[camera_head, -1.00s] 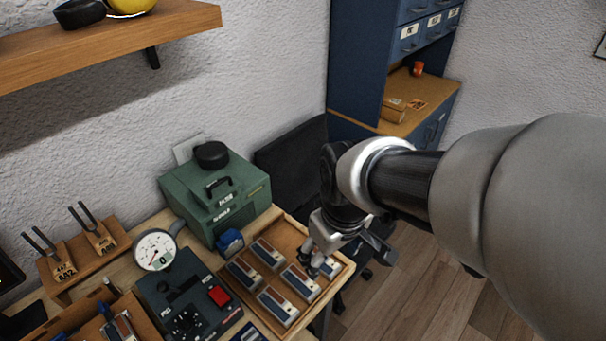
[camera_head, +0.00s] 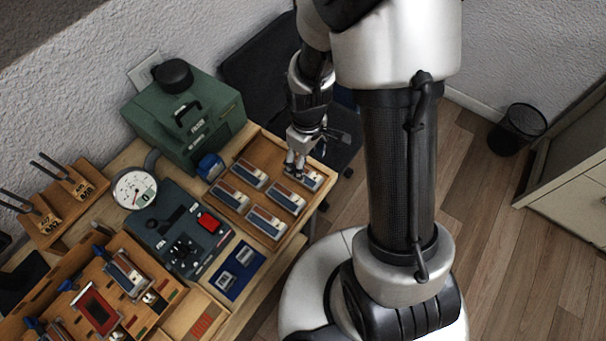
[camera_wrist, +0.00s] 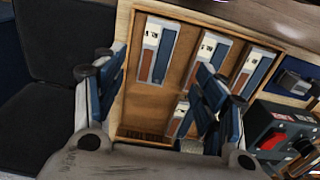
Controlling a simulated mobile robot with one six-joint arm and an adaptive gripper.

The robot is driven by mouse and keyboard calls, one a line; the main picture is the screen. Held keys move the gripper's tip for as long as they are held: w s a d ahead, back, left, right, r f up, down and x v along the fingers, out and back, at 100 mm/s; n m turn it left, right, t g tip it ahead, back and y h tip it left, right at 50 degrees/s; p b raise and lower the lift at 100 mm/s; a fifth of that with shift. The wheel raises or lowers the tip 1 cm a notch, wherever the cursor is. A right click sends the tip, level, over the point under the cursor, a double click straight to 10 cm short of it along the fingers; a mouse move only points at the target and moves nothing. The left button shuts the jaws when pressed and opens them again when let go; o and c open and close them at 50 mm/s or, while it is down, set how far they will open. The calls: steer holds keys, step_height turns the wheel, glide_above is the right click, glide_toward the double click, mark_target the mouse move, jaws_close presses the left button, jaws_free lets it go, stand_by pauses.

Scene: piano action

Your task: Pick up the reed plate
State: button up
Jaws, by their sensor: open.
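Several alike reed plates, banded in blue, pale metal and brown, lie in a shallow wooden tray (camera_head: 262,152). One reed plate (camera_head: 312,180) lies at the tray's right end, partly hidden by my gripper (camera_head: 296,165). In the wrist view, my gripper (camera_wrist: 158,84) is open, its fingers spread wide with nothing held between them. A reed plate (camera_wrist: 156,50) shows between and beyond the fingers, apart from them. More plates lie to its right, partly covered by the right finger. I cannot tell the exact height of the fingertips above the tray.
A green case (camera_head: 190,118) stands behind the tray. Left of it are a round dial gauge (camera_head: 134,188) and a dark control box (camera_head: 178,235) with a red switch. A blue mat (camera_head: 222,285) lies in front. A black chair (camera_wrist: 55,75) stands beside the bench.

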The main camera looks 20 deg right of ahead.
step_height(320, 180, down, 3)
steer(key=shift+r, duration=0.15)
steer(key=f+b, duration=0.1)
steer(key=f, duration=0.1)
steer(key=w+f+b, duration=0.1)
steer(key=f, duration=0.1)
steer(key=shift+a+f, duration=0.2)
steer(key=shift+f, duration=0.05)
steer(key=shift+f+b, duration=0.3)
steer(key=shift+f, duration=0.25)
steer(key=shift+c, duration=0.4)
steer(key=c, duration=1.1)
steer(key=shift+r, duration=0.1)
